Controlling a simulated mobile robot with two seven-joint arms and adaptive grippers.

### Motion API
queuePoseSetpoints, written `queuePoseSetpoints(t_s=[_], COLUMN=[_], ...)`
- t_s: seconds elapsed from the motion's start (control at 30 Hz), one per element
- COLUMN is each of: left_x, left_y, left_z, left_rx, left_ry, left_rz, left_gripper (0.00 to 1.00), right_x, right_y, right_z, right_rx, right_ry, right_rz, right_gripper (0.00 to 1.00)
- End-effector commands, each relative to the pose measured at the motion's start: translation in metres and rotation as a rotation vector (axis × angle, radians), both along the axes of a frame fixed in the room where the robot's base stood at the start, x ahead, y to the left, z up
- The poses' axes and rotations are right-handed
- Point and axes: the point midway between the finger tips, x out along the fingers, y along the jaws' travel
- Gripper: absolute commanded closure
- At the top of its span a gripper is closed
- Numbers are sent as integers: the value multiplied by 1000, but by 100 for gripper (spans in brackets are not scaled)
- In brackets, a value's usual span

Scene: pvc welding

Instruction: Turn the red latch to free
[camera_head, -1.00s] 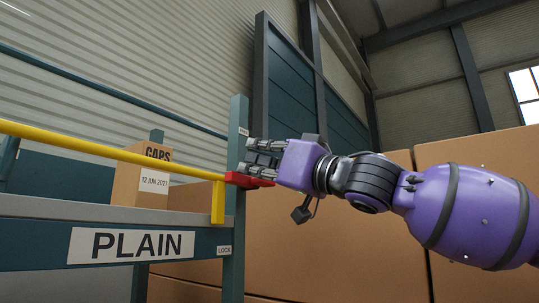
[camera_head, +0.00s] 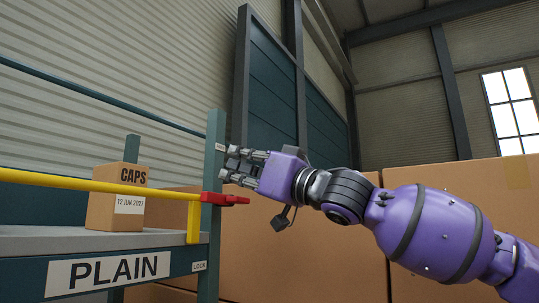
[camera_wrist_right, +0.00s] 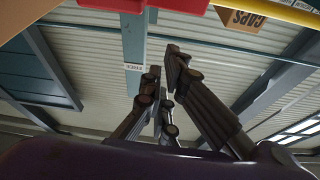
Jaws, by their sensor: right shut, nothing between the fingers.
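The red latch (camera_head: 225,199) sits on the teal post (camera_head: 213,240) at the end of the yellow bar (camera_head: 100,186). Its handle lies roughly level and points right, between a small upper tag and the LOCK tag (camera_head: 199,266) below. In the right wrist view, part of the red latch (camera_wrist_right: 130,3) shows at the top edge. My right gripper (camera_head: 226,163) is shut and empty, just above the latch and apart from it, fingers pointing left in front of the post. The wrist view shows its fingers (camera_wrist_right: 163,62) near the small upper tag (camera_wrist_right: 134,67). My left gripper is out of view.
A CAPS carton (camera_head: 103,211) stands on the grey shelf (camera_head: 60,238), whose front carries a PLAIN sign (camera_head: 108,270). Large brown boxes (camera_head: 300,255) fill the space behind my right arm. A thin teal rail (camera_head: 110,98) runs above the yellow bar.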

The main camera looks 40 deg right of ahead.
Motion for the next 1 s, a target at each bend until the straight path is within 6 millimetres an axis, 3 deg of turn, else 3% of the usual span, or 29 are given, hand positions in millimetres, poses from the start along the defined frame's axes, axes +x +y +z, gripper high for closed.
queuePoseSetpoints(t_s=[0.1,0.33,0.47,0.53,0.7,1.0], left_x=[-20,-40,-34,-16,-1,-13], left_y=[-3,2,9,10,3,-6], left_z=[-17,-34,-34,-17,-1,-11], left_rx=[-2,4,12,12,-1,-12], left_ry=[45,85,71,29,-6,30], left_rz=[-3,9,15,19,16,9], left_gripper=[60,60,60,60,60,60], right_x=[1,-6,-16,-31,-56,-66], right_y=[2,-2,-8,-13,-20,-25], right_z=[-3,-10,-12,-9,-12,-22], right_rx=[7,10,4,5,2,-1], right_ry=[0,6,5,-4,-12,-3], right_rz=[3,2,1,2,1,0], right_gripper=[100,100,100,100,100,100])
